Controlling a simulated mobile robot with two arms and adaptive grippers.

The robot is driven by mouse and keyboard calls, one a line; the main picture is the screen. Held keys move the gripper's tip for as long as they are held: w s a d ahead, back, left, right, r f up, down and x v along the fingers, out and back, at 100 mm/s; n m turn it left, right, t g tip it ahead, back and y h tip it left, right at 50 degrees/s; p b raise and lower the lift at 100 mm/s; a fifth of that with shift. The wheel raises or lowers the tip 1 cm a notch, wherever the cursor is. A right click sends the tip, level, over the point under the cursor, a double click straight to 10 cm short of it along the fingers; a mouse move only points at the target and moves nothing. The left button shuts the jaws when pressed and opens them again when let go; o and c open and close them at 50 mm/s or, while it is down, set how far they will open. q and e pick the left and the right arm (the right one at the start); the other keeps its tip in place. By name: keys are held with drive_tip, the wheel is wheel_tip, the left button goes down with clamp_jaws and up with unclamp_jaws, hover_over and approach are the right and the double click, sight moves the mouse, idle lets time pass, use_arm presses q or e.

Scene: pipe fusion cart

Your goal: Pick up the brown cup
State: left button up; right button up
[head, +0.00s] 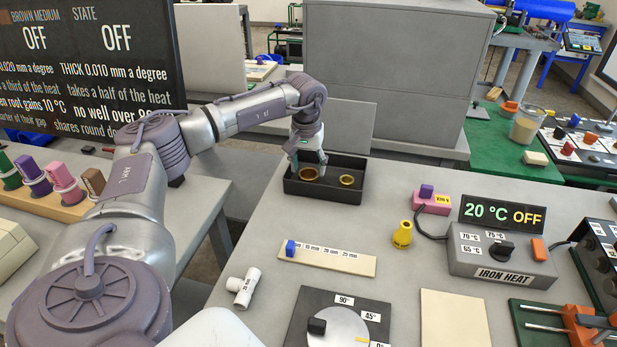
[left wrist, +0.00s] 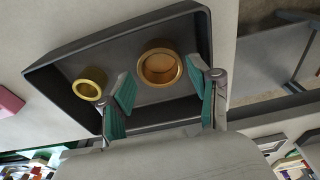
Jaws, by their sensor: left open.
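The brown cup (head: 308,174) is a short, wide ring-like cup with a gold rim and brown inside. It sits upright in the left part of a dark tray (head: 325,193). A smaller yellow brass cup (head: 347,180) stands to its right in the tray. My left gripper (head: 308,160) is open and empty, just over the brown cup. In the left wrist view the open teal-padded fingers (left wrist: 160,92) point toward the brown cup (left wrist: 160,67), which shows between their tips. I cannot tell whether they touch it. My right gripper is not in view.
The tray (left wrist: 60,65) has raised walls close around the cups. On the grey table are a marked strip (head: 326,260), a white pipe fitting (head: 243,287), a yellow cone-like part (head: 402,234) and the iron heat box (head: 502,255). A large grey cabinet (head: 390,65) stands behind.

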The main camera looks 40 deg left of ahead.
sight(308, 173)
use_arm(q)
drive_tip(key=shift+w+a+f, duration=0.1)
drive_tip(key=shift+w+f, duration=0.05)
drive_tip(key=shift+f, duration=1.4)
drive_tip(key=c, duration=0.9)
drive_tip(key=shift+o, duration=0.2)
drive_tip(key=shift+r, duration=0.1)
